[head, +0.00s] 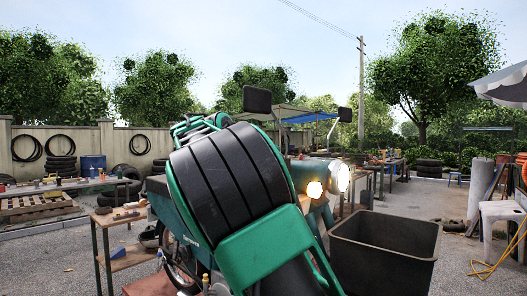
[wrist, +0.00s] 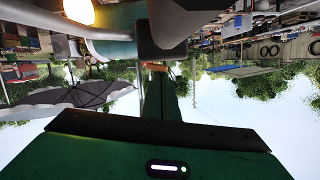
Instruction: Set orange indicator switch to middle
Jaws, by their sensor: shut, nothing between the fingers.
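I cannot make out the orange indicator switch in either view. A teal vehicle with lit front lamps (head: 314,189) and mirrors stands ahead, largely hidden behind my green and black arm in the head view. In the wrist view, which looks upside down, a glowing orange-yellow lamp (wrist: 79,11) and grey and teal vehicle parts fill the top. My gripper (wrist: 158,68) shows there as dark green fingers reaching toward those parts. It is shut with nothing held; I cannot tell whether its tips touch the vehicle. My arm hides the gripper in the head view.
A dark open bin (head: 388,252) stands right of my arm. A wooden workbench (head: 122,218) is at left, and a pallet (head: 38,207) lies farther back. A white stool (head: 500,211) and a yellow hose (head: 489,268) are at right. Paved ground is open between bin and stool.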

